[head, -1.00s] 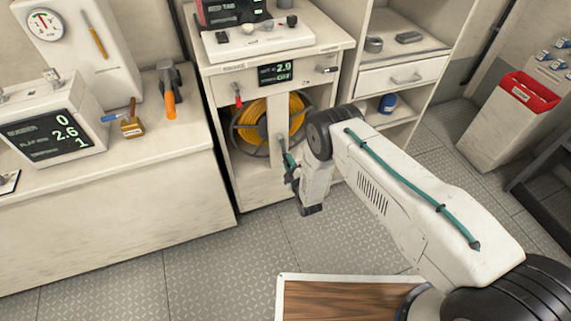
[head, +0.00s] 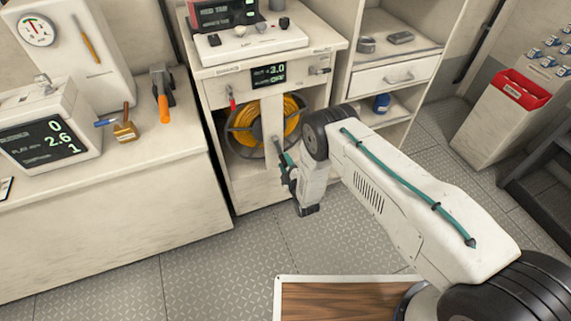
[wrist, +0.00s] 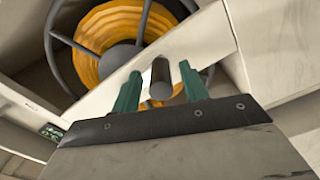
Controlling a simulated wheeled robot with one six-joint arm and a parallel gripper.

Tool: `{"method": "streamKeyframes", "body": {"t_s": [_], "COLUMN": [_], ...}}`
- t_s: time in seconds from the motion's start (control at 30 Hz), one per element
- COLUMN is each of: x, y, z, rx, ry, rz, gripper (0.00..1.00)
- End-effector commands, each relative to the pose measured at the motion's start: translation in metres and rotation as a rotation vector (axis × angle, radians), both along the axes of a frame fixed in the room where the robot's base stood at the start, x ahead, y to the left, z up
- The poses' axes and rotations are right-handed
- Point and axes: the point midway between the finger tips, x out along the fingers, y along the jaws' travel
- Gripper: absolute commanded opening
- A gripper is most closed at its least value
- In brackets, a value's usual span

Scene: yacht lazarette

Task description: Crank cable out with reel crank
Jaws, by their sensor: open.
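The cable reel (head: 243,124), wound with orange-yellow cable, sits in the open bay of the white cabinet, behind an upright white post. Its wheel also shows at the top of the wrist view (wrist: 106,42). My gripper (head: 284,166) is in front of the post, low at its right side. In the wrist view its green fingers (wrist: 160,88) are open. A grey cylindrical crank handle (wrist: 160,80) stands between them, end towards the camera. Whether either finger touches it I cannot tell. In the head view the handle is mostly hidden by my arm.
A small display (head: 268,75) above the reel reads 3.0. A red-handled lever (head: 232,100) hangs at the bay's upper left. A workbench (head: 110,190) stands at left, a shelf unit with a drawer (head: 398,76) at right. The floor in front is clear.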

Motion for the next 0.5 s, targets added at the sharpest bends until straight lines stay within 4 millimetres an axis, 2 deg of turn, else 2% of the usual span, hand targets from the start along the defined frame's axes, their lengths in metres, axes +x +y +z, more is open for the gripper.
{"method": "streamKeyframes", "body": {"t_s": [0.17, 0.5], "x": [-0.015, -0.064], "y": [-0.006, -0.028], "z": [-0.001, -0.001], "rx": [-0.001, -0.001], "ry": [0.003, 0.002], "rz": [0.000, 0.000], "gripper": [0.44, 0.44]}}
